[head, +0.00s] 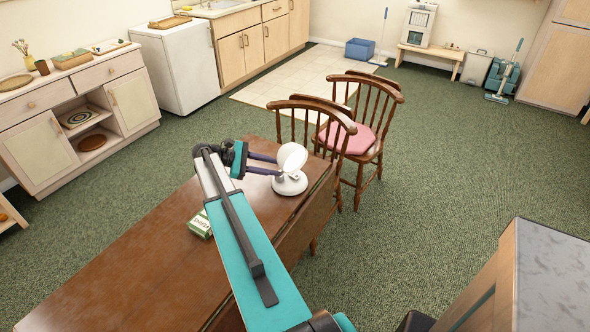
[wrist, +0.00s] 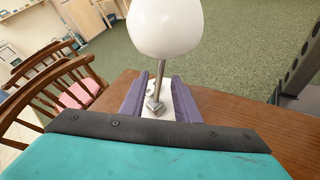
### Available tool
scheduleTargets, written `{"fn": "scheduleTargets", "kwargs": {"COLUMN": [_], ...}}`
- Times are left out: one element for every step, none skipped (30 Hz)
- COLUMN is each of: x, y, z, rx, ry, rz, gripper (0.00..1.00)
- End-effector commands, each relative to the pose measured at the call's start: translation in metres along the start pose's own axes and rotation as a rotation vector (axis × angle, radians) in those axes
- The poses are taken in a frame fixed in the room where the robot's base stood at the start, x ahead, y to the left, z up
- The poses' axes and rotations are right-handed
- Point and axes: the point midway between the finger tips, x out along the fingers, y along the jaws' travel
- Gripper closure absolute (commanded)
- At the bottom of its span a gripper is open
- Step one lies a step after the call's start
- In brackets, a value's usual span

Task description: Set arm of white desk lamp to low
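The white desk lamp stands on the brown wooden table near its far end. Its round white shade (head: 292,157) sits close above its round white base (head: 290,184) in the head view. In the wrist view the shade (wrist: 166,25) is large at the top, and a thin metal lamp arm (wrist: 159,80) runs down from it to a joint over the base. My gripper (head: 280,167) reaches in from the left at the lamp. Its purple fingers are apart, one on each side of the lamp arm in the wrist view (wrist: 157,92). I cannot tell whether either finger touches the lamp.
A small green and white box (head: 200,224) lies on the table (head: 130,262), left of my arm. Two wooden chairs stand beyond the table's far end; one has a pink cushion (head: 346,138). A grey-topped cabinet (head: 553,280) is at the lower right. Green carpet is open to the right.

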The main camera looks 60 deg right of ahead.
Motion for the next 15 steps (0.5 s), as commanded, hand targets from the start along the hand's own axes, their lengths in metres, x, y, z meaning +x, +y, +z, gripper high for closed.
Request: {"fn": "scheduleTargets", "kwargs": {"x": [0.008, 0.012, 0.018, 0.022, 0.026, 0.032, 0.036, 0.040, 0.046, 0.050, 0.055, 0.060, 0.064, 0.067, 0.072], "y": [0.000, 0.000, 0.000, 0.000, 0.000, 0.000, 0.000, 0.000, 0.000, 0.000, 0.000, 0.000, 0.000, 0.000, 0.000], "z": [0.002, 0.002, 0.002, 0.002, 0.002, 0.002, 0.002, 0.002, 0.002, 0.002, 0.002, 0.002, 0.002, 0.002, 0.001], "rx": [0.000, 0.000, 0.000, 0.000, 0.000, 0.000, 0.000, 0.000, 0.000, 0.000, 0.000, -0.001, -0.001, -0.001, -0.001], "ry": [-0.001, -0.001, -0.001, -0.001, -0.001, -0.001, -0.001, -0.001, -0.001, -0.001, -0.001, -0.001, -0.001, -0.001, 0.000], "rz": [-0.001, -0.001, -0.001, -0.001, -0.001, -0.001, -0.001, -0.001, -0.001, 0.000, 0.000, -0.001, -0.001, 0.000, 0.000], "gripper": [0.71, 0.71, 0.71, 0.71, 0.71, 0.71, 0.71, 0.71, 0.71, 0.71, 0.71, 0.71, 0.71, 0.71, 0.71]}}
